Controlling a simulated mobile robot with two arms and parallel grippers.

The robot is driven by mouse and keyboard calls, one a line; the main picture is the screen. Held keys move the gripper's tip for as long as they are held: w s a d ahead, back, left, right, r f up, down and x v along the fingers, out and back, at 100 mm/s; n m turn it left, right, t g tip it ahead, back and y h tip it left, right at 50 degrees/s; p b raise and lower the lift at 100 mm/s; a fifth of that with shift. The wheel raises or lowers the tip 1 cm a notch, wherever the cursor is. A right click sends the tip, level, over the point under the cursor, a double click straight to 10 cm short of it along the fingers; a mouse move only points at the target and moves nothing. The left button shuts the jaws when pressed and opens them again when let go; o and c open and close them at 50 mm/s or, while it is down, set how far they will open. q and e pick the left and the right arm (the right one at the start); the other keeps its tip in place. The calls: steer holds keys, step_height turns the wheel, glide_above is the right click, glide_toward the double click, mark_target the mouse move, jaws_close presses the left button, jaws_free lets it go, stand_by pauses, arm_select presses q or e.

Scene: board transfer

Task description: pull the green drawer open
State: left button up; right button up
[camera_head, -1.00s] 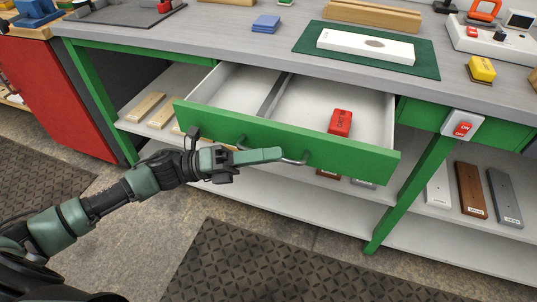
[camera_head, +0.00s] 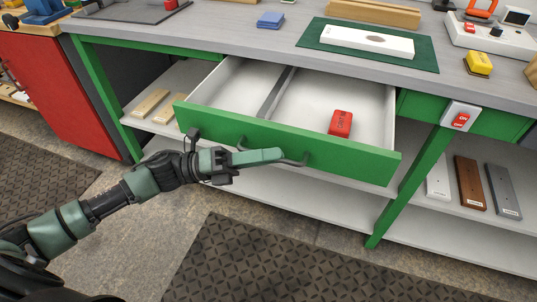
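The green drawer (camera_head: 345,158) is pulled out of the workbench. Its white inside shows, with a grey divider and a red block (camera_head: 341,123) lying in the right compartment. A dark bar handle (camera_head: 290,160) runs along the drawer's front. The fingers look closed together around the bar, though the exact contact is partly hidden. My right gripper is not in view.
The grey bench top (camera_head: 270,50) holds a white board on a green mat (camera_head: 432,53), a wooden block and a yellow block (camera_head: 478,63). A green leg (camera_head: 413,185) and a red switch box (camera_head: 460,117) are right of the drawer. The lower shelf holds several boards.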

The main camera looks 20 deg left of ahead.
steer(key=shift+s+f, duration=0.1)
